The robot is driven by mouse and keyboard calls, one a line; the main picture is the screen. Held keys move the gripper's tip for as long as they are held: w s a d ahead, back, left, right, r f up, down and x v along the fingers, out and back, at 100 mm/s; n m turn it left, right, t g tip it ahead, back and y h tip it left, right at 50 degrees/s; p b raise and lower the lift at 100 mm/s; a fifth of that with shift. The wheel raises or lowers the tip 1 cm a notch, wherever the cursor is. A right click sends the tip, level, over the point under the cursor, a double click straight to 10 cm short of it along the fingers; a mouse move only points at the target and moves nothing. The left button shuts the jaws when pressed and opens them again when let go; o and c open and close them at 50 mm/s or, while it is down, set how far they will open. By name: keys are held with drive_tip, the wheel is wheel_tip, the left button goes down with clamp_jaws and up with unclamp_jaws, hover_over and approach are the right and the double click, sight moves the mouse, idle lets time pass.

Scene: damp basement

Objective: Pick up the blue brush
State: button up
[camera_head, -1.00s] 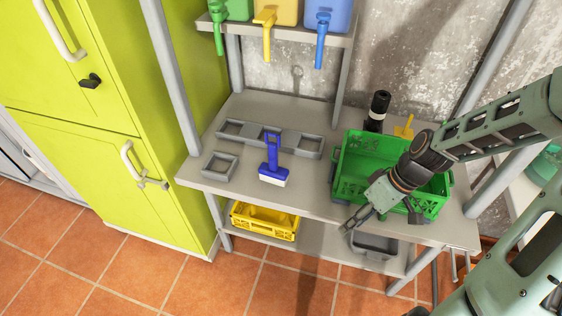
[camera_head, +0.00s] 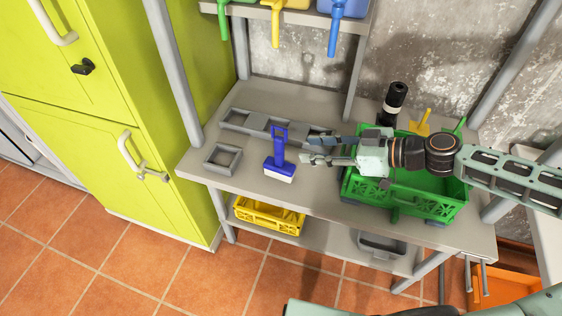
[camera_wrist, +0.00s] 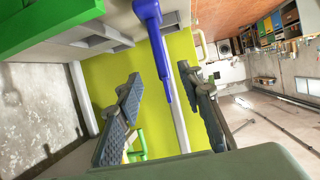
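The blue brush (camera_head: 279,160) stands on the grey workbench, with its looped handle up and its pale bristles at the bottom. It also shows in the wrist view (camera_wrist: 163,60), with part of it lying in the gap between the fingers in the picture. My gripper (camera_head: 308,151) is open and points left, just right of the brush handle. The fingers look apart from the brush in the head view. In the wrist view both dark padded fingers are spread wide, with nothing held between them.
A green crate (camera_head: 405,203) stands on the workbench (camera_head: 325,192) below my wrist. Grey trays (camera_head: 222,158) lie left of the brush. A black bottle (camera_head: 393,103) stands behind the crate. A yellow crate (camera_head: 268,216) is on the lower shelf. Lime cabinets (camera_head: 85,110) stand at left.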

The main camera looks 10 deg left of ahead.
sight(284, 149)
drive_tip(key=p+x, duration=0.1)
drive_tip(key=x, duration=0.9)
drive_tip(key=shift+a+f, duration=0.15)
drive_tip(key=shift+f, duration=0.1)
drive_tip(key=shift+c, duration=0.5)
clamp_jaws()
